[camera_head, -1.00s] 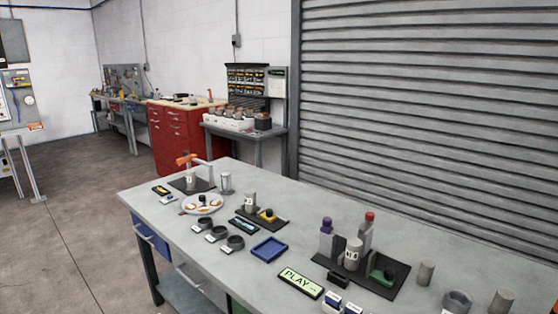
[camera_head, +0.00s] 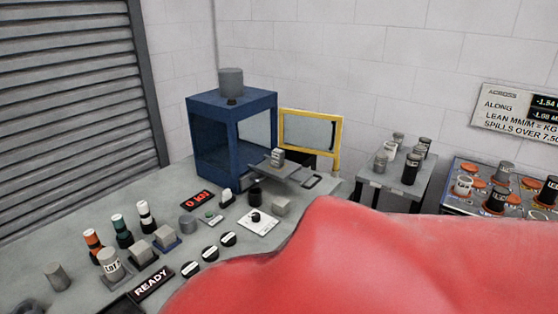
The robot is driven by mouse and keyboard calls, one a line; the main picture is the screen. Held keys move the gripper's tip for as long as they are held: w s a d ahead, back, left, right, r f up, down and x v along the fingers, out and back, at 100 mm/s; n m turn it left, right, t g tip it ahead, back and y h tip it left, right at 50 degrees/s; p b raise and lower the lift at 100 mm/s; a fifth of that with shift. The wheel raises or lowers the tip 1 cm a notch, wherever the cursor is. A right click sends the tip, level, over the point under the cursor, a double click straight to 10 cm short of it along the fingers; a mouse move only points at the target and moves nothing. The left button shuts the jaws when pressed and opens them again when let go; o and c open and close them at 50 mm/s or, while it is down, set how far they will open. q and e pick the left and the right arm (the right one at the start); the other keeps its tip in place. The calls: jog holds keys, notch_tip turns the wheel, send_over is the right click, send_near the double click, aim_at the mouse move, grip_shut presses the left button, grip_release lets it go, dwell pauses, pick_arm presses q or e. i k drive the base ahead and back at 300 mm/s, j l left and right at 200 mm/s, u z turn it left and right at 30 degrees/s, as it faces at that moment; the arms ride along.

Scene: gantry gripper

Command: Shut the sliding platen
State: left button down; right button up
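A blue press cabinet (camera_head: 205,140) stands at the back of the bench with a grey cylinder on its top. Its yellow-framed door (camera_head: 338,135) stands swung open to the right. The grey sliding platen (camera_head: 290,174) sticks out from the cabinet's front, slid out toward the right. A small grey stepped block (camera_head: 277,157) sits on it. A dark loop like a handle (camera_head: 312,182) is at its outer end. Neither of my grippers is in view. The bench's near right part is hidden by a large red surface close to the camera.
In front of the cabinet are a red 0 kN display (camera_head: 197,200), several black knobs (camera_head: 209,254), a white dial plate (camera_head: 258,222) and a READY sign (camera_head: 153,284). Capped bottles (camera_head: 121,232) stand at left. A side table (camera_head: 372,186) with cylinders is at right.

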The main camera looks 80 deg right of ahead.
aim_at(291, 170)
jog(key=z, duration=2.85)
jog(key=i+l+u, duration=0.1)
jog(key=u, duration=0.25)
jog(key=i+l+u, duration=0.2)
jog(key=u, duration=0.15)
jog(key=i+l+u, duration=0.15)
jog(key=u, duration=0.2)
